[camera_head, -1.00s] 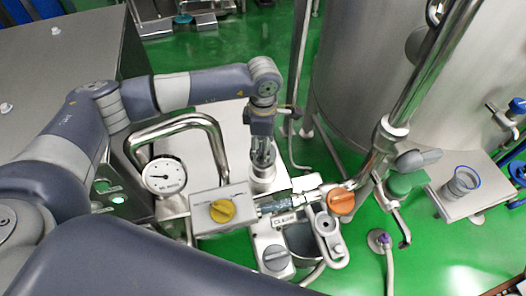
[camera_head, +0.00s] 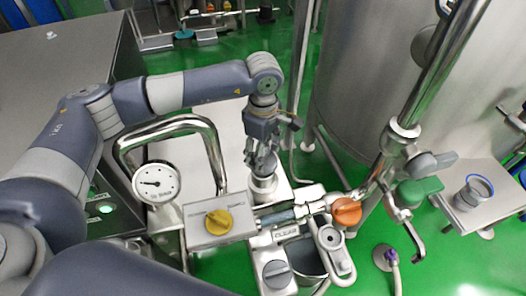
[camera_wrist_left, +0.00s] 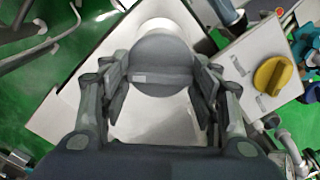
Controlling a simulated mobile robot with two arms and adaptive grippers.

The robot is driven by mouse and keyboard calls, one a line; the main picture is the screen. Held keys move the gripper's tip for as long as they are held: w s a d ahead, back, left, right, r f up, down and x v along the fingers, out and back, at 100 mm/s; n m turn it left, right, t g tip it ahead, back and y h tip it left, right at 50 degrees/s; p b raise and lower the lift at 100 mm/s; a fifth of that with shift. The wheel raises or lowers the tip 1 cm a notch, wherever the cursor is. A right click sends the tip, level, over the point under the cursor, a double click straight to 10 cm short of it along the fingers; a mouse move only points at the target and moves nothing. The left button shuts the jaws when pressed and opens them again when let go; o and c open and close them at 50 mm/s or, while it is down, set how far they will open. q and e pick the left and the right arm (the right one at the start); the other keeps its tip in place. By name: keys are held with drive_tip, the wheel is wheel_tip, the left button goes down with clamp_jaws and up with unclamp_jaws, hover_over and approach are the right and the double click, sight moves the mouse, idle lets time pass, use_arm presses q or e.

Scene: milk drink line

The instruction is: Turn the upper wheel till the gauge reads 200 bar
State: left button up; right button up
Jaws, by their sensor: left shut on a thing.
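The upper wheel is a grey round knob (camera_wrist_left: 160,78) with a raised bar across it, in the left wrist view. It sits between the two fingers of my left gripper (camera_wrist_left: 160,92), which is shut on it. In the head view my left gripper (camera_head: 263,163) points down onto this wheel above a pale round base (camera_head: 264,187), and its fingers mostly hide the knob. The round white gauge (camera_head: 156,183) stands left of the gripper. Its dark needle points left, but the scale is too small to read. My right gripper is out of view.
A metal box with a yellow knob (camera_head: 217,221) stands close below the gripper. A bent chrome pipe (camera_head: 165,125) arches above the gauge. An orange knob (camera_head: 347,211) and another grey knob (camera_head: 277,274) are nearby. A large steel tank (camera_head: 370,80) stands behind.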

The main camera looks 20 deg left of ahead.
use_arm(q)
drive_tip(key=o, duration=1)
drive_tip(key=shift+o, duration=0.2)
wheel_tip(320, 180, up, 12)
idle(1.1)
